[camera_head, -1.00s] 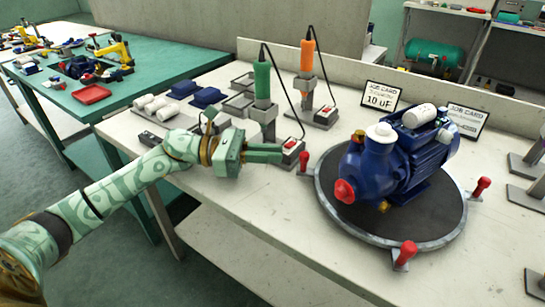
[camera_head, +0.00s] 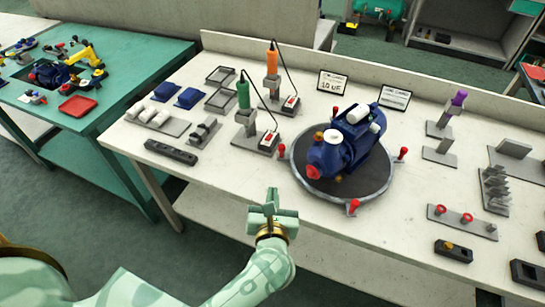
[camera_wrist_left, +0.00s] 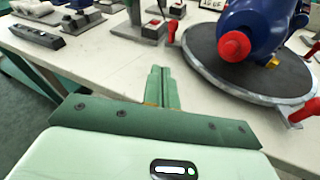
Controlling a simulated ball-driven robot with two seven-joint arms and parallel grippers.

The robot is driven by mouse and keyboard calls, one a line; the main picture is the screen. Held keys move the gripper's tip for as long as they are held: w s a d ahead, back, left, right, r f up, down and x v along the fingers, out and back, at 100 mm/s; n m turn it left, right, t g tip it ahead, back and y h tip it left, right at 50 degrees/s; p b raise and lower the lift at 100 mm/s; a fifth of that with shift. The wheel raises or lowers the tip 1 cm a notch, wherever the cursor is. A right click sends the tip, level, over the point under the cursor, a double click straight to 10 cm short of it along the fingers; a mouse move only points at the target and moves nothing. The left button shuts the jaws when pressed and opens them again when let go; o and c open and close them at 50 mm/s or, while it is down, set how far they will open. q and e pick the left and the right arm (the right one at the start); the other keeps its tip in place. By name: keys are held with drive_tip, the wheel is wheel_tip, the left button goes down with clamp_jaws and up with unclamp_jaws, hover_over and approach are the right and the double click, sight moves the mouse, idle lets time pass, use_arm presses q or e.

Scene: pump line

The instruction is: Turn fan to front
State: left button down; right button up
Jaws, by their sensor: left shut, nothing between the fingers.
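A blue pump (camera_head: 345,145) lies on a round dark turntable (camera_head: 345,188) with a grey rim. Its red-capped end (camera_head: 312,172) points to the front left, and its motor end (camera_head: 378,117) points to the back right. Red handles stand around the rim: a left one (camera_head: 282,150), a front one (camera_head: 352,206) and a right one (camera_head: 402,153). My left gripper (camera_head: 272,205) is shut and empty, in front of and left of the turntable, apart from the handles. In the left wrist view its fingers (camera_wrist_left: 160,88) touch nothing. My right gripper is not in view.
A green screwdriver (camera_head: 243,92) and an orange one (camera_head: 272,60) stand in holders behind left. Job cards (camera_head: 332,82) stand behind the pump. A peg rack (camera_head: 462,220) and small fixtures lie on the right. The table in front of the turntable is clear.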

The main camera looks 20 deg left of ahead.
sight(277, 173)
use_arm(q)
drive_tip(key=shift+n+g+h, duration=0.3)
drive_tip(key=shift+n+h, duration=0.1)
drive_tip(key=shift+n, duration=0.3)
drive_tip(key=x, duration=0.4)
drive_tip(key=b+x, duration=0.1)
drive_tip(key=x, duration=0.3)
drive_tip(key=d+b+x, duration=0.1)
drive_tip(key=x, duration=0.2)
drive_tip(key=shift+w+a+f, duration=0.15)
drive_tip(key=shift+w+f, duration=0.2)
drive_tip(key=shift+w, duration=0.1)
drive_tip(key=shift+w+a, duration=0.25)
drive_tip(key=shift+w, duration=0.35)
drive_tip(key=shift+b, duration=0.3)
